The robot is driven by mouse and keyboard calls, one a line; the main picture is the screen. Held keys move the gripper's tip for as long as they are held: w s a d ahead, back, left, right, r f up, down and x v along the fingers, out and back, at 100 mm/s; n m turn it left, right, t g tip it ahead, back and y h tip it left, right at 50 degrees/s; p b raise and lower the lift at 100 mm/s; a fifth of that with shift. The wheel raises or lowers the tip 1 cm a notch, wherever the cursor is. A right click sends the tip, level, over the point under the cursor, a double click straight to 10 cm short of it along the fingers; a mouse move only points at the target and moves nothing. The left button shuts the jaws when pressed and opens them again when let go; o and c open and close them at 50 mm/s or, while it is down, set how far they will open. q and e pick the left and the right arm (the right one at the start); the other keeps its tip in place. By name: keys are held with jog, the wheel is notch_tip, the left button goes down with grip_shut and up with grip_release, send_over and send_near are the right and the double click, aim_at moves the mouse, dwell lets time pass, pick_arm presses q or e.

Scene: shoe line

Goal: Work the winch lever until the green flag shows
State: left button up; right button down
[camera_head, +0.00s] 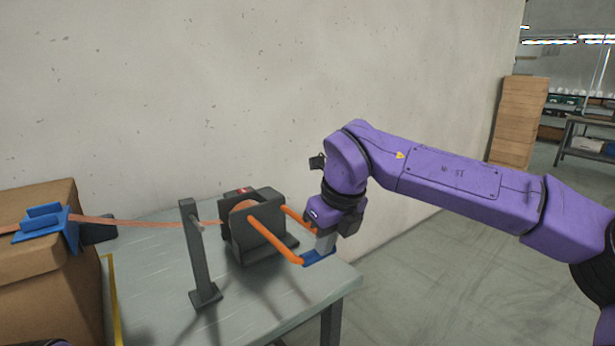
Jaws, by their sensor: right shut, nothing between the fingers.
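The winch (238,236) is a dark grey block on the table. Its lever (273,238) has two orange arms that slope down to the right, with a blue grip bar (318,258) across their ends. A small red patch (243,190) shows on top of the winch; no green shows there. My right gripper (326,248) is shut, pointing down directly over the blue bar. Its fingertips meet the bar in the picture, but I cannot tell whether they touch it. It covers part of the far orange arm. My left gripper is not in view.
An orange strap (150,221) runs left from the winch past a dark grey post (195,250) to a blue corner piece (45,222) on a cardboard box (40,290). The grey table (165,285) ends just right of the lever. A wall (200,90) stands behind.

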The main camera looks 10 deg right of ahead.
jog(key=shift+s+f, duration=0.25)
jog(key=shift+f, duration=0.35)
jog(key=p+v, duration=0.5)
jog(key=v, duration=1)
jog(key=shift+w+d+f, duration=0.1)
jog(key=shift+w, duration=0.1)
